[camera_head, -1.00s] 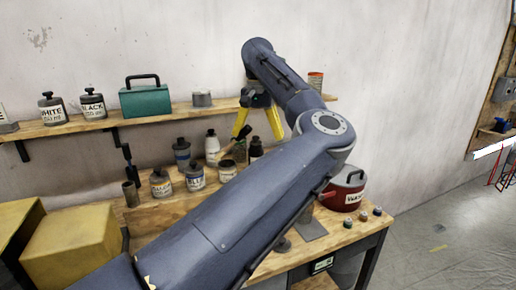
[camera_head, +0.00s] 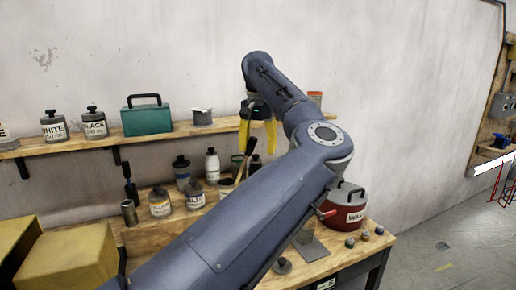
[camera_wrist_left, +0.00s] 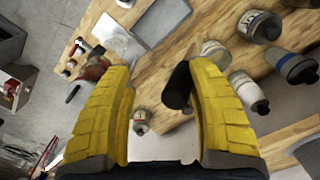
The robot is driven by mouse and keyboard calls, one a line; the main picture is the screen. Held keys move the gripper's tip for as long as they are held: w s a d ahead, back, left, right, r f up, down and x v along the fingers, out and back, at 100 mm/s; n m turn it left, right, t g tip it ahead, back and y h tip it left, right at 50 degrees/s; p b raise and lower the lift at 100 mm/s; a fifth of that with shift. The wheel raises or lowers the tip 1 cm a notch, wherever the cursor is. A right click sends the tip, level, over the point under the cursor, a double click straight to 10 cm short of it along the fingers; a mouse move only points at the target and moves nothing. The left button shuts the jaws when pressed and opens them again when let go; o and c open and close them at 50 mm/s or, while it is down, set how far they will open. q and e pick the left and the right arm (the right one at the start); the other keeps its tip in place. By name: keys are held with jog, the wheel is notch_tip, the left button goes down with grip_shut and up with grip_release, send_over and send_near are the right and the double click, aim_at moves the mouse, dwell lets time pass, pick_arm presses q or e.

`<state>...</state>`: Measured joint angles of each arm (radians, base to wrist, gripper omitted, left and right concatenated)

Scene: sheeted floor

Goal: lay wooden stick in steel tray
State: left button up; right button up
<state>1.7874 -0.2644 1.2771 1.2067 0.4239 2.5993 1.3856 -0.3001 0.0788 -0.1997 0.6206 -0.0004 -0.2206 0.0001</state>
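My left gripper (camera_head: 257,150) hangs over the workbench with its two yellow fingers apart and nothing clearly held. In the left wrist view the open fingers (camera_wrist_left: 163,75) flank a dark elongated object (camera_wrist_left: 178,86); I cannot tell whether it is the stick's end. A thin wooden stick (camera_head: 241,170) with a dark upper end leans upright among the bottles, just below the left fingertips. A shallow grey metal tray (camera_wrist_left: 166,18) lies on the bench in the left wrist view. In the head view my arm hides much of the bench. The right gripper is out of view.
Paint bottles (camera_head: 160,202) crowd the bench around the stick. A red pot (camera_head: 345,208) and small jars (camera_head: 364,235) stand at the right. A flat grey plate (camera_head: 311,246) lies near the front. The shelf (camera_head: 80,140) behind holds a green box (camera_head: 146,117).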

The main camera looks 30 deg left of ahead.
pick_arm(q)
grip_shut()
dwell(0.4)
